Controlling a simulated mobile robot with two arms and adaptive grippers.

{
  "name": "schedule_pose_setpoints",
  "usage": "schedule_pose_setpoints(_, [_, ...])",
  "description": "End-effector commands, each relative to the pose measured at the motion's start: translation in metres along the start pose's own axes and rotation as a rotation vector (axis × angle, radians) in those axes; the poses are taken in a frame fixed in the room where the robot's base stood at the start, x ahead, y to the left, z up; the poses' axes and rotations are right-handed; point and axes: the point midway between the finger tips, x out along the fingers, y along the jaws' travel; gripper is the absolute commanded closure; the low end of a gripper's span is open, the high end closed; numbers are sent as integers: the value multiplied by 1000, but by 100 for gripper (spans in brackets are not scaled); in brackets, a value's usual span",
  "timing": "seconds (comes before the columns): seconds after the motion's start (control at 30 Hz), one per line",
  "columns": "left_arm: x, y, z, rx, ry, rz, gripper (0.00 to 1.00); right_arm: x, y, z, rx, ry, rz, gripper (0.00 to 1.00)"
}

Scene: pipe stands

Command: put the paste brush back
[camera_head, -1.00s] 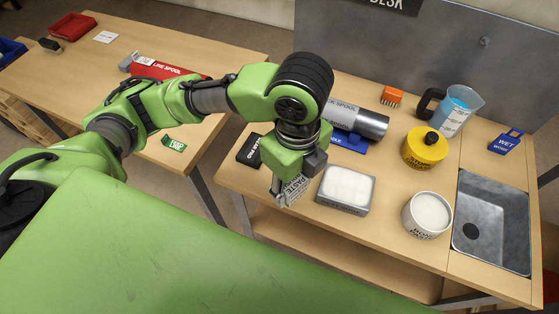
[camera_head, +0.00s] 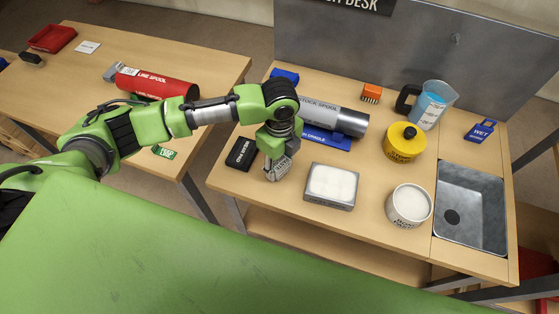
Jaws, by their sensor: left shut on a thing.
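My left gripper (camera_head: 277,160) points down over the left part of the desk (camera_head: 285,212). It is shut on a small grey-white piece (camera_head: 278,172) just above or touching the desk top; I cannot tell which. In the earlier frame this piece shows a label reading PASTE, so I take it as the paste brush. The gripper hides most of it. The held piece is between a black labelled block (camera_head: 241,154) and a grey tray with a white pad (camera_head: 332,186). A white tub (camera_head: 409,205) stands further right. My right gripper is out of view.
Behind are a grey stack spool (camera_head: 340,120), a blue holder (camera_head: 325,138), an orange brush (camera_head: 371,92), a yellow pot (camera_head: 404,143) and a blue jug (camera_head: 431,104). A metal sink (camera_head: 472,208) is at right. The desk front by the pad is clear.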

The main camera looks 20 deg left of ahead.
Motion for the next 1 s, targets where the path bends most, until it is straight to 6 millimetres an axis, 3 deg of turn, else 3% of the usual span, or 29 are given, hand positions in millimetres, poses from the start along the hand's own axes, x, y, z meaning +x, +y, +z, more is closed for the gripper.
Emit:
schedule_pose_setpoints(0.37, [5,0,0,0,0,1,88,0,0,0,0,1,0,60])
schedule_pose_setpoints(0.4, [6,0,0,0,1,0,54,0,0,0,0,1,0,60])
schedule_pose_setpoints(0.47, [5,0,0,0,0,0,43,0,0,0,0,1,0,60])
schedule_pose_setpoints(0.8, [4,0,0,0,0,0,43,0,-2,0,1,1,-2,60])
schedule_pose_setpoints(1.0, [-16,-2,0,1,0,-5,43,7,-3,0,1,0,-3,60])
